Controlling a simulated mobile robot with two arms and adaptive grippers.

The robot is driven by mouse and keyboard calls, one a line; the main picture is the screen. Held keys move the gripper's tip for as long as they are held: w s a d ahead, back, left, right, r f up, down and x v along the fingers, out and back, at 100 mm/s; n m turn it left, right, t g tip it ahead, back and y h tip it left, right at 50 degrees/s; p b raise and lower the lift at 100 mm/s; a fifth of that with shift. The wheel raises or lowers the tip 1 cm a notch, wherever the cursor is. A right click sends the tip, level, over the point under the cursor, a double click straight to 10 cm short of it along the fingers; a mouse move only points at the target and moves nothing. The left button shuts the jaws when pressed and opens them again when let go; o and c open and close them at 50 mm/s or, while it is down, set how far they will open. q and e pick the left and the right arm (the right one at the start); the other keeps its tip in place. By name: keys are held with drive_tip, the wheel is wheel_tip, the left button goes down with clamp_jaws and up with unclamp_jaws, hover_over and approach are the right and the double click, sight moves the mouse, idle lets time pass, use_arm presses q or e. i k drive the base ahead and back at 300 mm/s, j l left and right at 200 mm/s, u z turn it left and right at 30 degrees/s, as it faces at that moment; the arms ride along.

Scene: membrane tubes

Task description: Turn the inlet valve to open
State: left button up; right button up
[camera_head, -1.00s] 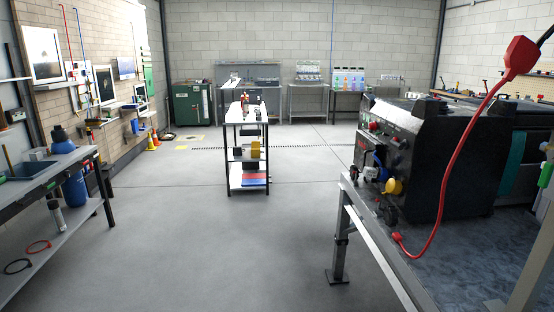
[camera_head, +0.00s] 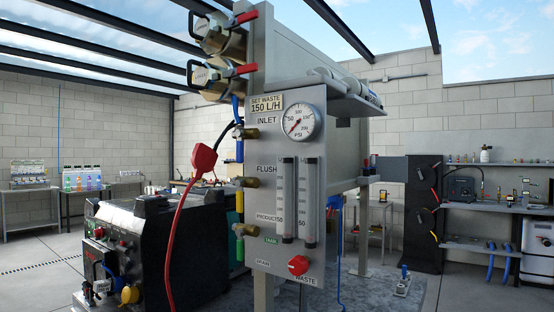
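The panel (camera_head: 265,215) of the membrane unit stands upright near the middle of the head view. It carries the label INLET (camera_head: 266,122) at its upper left, beside a round PSI gauge (camera_head: 303,122). A brass valve (camera_head: 246,133) sticks out of the panel's left edge close to that label; its handle position is too small to tell. Two more brass valves sit below it, near FLUSH (camera_head: 248,182) and PRODUCT (camera_head: 243,230). A red WASTE knob (camera_head: 298,265) is at the panel's bottom. Neither of my grippers is in view.
A black machine (camera_head: 155,245) stands left of the panel, with a red plug and cable (camera_head: 187,205) hanging in front. Two membrane tubes with red handles (camera_head: 221,73) are above. Shelving (camera_head: 490,208) is at the right. Open floor shows at the far left.

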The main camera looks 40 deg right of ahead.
sight(239, 133)
drive_tip(key=z, duration=0.9)
drive_tip(key=k+l, duration=0.05)
drive_tip(key=l, duration=0.05)
